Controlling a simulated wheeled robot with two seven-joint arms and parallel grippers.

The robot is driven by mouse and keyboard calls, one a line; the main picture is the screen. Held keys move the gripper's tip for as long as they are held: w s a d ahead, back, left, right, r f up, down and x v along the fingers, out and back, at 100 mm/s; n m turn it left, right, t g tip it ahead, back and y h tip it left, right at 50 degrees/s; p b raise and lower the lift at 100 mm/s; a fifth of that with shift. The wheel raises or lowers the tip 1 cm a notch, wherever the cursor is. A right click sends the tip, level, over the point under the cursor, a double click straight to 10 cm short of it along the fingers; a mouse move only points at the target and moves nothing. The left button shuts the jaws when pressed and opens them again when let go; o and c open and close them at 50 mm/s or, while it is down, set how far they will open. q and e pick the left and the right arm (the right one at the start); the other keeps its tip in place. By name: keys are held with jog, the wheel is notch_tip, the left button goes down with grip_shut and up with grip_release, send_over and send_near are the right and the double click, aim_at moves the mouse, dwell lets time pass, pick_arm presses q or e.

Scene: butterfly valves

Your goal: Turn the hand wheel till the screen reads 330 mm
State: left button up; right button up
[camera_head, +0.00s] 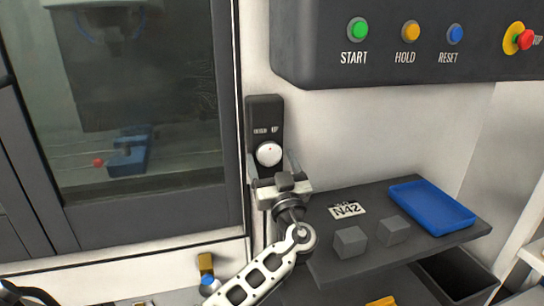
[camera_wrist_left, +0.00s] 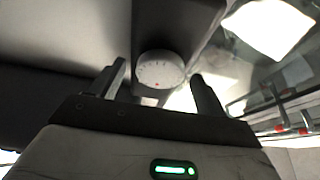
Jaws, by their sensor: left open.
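A white round knob (camera_head: 268,153) with a small red dot, the likely hand wheel, sits on a dark upright panel (camera_head: 264,108) beside the machine window. Small lettering above the knob is too small to read. My left gripper (camera_head: 272,172) is open just below and in front of the knob, pointing at it. In the left wrist view the knob (camera_wrist_left: 160,66) shows between the two spread fingers of my left gripper (camera_wrist_left: 158,82). Whether a finger touches it I cannot tell. No screen with a mm reading is in view. My right gripper is not in view.
Right of my left arm, a dark shelf (camera_head: 325,262) carries two grey blocks (camera_head: 350,241), (camera_head: 393,230), an N42 label (camera_head: 347,209) and a blue tray (camera_head: 432,205). A button panel (camera_head: 400,62) overhangs above. The machine window (camera_head: 165,170) is at left.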

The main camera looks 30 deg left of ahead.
pick_arm(q)
jog(key=shift+w+a, duration=0.1)
jog(key=c, duration=1)
jog(key=shift+o, duration=0.2)
jog(key=shift+m, duration=0.3)
